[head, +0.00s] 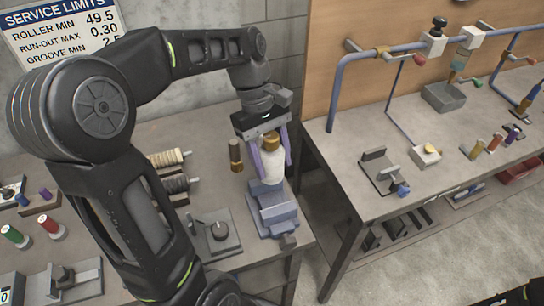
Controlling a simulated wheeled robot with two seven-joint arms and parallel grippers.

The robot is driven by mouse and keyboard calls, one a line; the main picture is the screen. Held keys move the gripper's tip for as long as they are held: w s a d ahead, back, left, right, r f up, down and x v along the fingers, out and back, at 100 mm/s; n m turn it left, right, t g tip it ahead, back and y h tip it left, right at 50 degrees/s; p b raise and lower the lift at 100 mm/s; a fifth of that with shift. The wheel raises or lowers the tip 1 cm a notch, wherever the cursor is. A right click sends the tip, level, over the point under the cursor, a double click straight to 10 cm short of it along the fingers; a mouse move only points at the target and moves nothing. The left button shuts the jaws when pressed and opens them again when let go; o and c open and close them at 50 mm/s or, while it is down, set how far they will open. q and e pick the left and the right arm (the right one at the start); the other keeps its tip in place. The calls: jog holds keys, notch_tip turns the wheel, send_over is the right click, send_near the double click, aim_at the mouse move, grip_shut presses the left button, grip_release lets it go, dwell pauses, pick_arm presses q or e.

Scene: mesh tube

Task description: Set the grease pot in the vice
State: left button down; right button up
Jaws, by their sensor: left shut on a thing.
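The grease pot, as I take it, is a cream-white bottle-like pot (271,172) with a tan-orange top. It stands upright in my left gripper (275,170), whose purple fingers are shut on its two sides from above. The blue vice (277,213) is on the left bench near its right edge, directly below the pot. The pot's lower end meets the vice's upper part in the picture. I cannot tell whether it rests between the jaws or hangs just above them. My right gripper is not in view.
Beside the vice are a dark brown cylinder (236,155), ribbed rollers (174,184) and a grey block with a knob (216,232). A gap separates this bench from the right bench (365,205), which carries blue pipework (337,90) and a grey fixture (380,172).

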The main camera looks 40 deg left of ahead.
pick_arm(q)
jog(key=shift+f, duration=2.2)
jog(key=shift+f+b, duration=0.4)
jog(key=shift+f, duration=0.3)
jog(key=shift+p, duration=0.35)
jog(key=shift+f+b, duration=1.65)
jog(key=shift+f, duration=1.1)
dwell(1.4)
jog(key=c, duration=0.5)
grip_release()
